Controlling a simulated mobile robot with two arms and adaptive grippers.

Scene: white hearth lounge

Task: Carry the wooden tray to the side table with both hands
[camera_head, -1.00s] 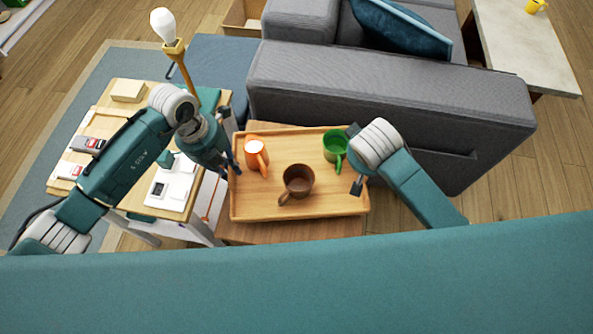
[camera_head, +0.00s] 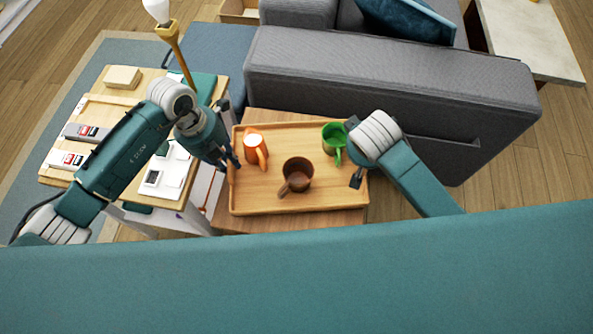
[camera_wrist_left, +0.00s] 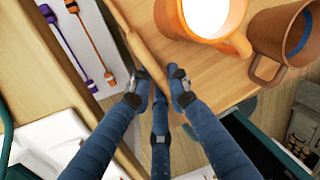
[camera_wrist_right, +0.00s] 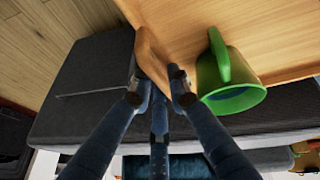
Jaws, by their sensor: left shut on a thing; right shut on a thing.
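The wooden tray (camera_head: 262,201) is level in the head view, above a light wooden surface (camera_head: 283,116); I cannot tell if they touch. On it stand an orange mug (camera_head: 252,148), a brown mug (camera_head: 298,173) and a green mug (camera_head: 333,138). My left gripper (camera_head: 233,163) is shut on the tray's left rim, as the left wrist view (camera_wrist_left: 158,82) shows. My right gripper (camera_head: 354,158) is shut on the right rim, near the green mug, as the right wrist view (camera_wrist_right: 157,82) shows. Whether the wooden surface is the side table is unclear.
A grey sofa (camera_head: 390,85) stands just beyond the tray. On the left, a table (camera_head: 100,102) holds boxes and small devices. A lamp (camera_head: 172,40) rises behind my left arm. A pale table (camera_head: 530,45) is at the far right. Bare floor lies right of the sofa.

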